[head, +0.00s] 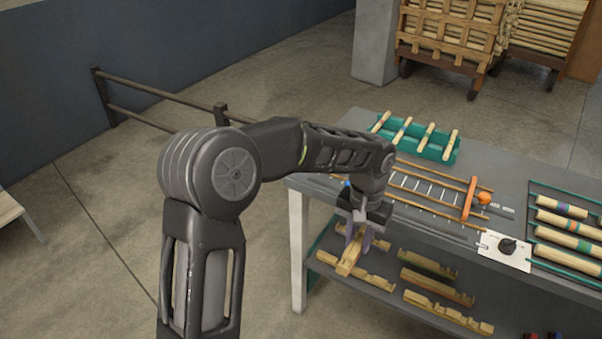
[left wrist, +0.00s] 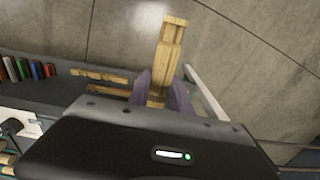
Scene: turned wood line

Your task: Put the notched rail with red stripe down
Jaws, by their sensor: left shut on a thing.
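My left gripper (head: 358,238) is shut on a pale wooden notched rail (head: 350,260) beside the front edge of the workbench. The rail also shows in the left wrist view (left wrist: 166,50), sticking out beyond the purple fingers (left wrist: 160,92). I cannot make out a red stripe on it. In the head view it overlaps a rail lying on the lower shelf, and I cannot tell the gap between them. Other notched rails lie on the lower shelf, at the middle (head: 437,287) and the front (head: 448,314). My right gripper is not in view.
The workbench top (head: 500,160) carries a green rack with pale rods (head: 415,137), a ladder-like frame with an orange clamp (head: 470,198), a white card with a black knob (head: 505,252) and striped rollers (head: 570,225). The concrete floor at left is open.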

